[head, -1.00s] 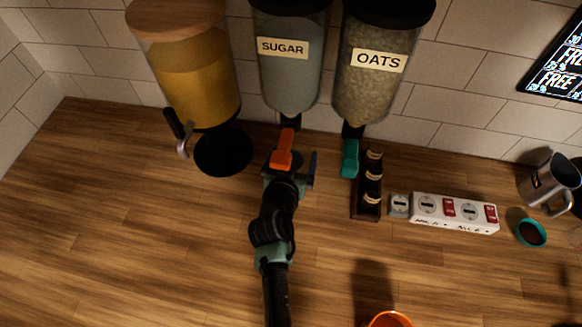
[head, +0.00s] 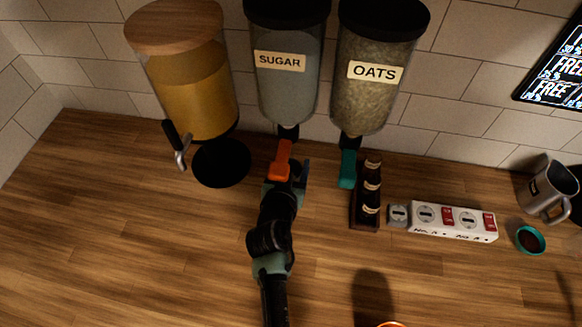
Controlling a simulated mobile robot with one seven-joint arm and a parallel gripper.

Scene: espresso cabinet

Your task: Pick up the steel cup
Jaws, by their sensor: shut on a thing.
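The steel cup (head: 548,190) stands at the far right of the counter, against the tiled wall, with its handle toward the front. My gripper (head: 287,172) is far to the left of it, below the sugar dispenser (head: 281,85). It is shut on the orange lever (head: 281,160) under that dispenser's outlet. One dark finger shows on the lever's right side; the other is mostly hidden.
The oats dispenser (head: 372,100) with its teal lever (head: 347,169) and a dark rack (head: 366,195) stand right of my gripper. A power strip (head: 453,221) and a small teal-rimmed bowl (head: 530,240) lie before the cup. The front counter (head: 130,260) is mostly clear.

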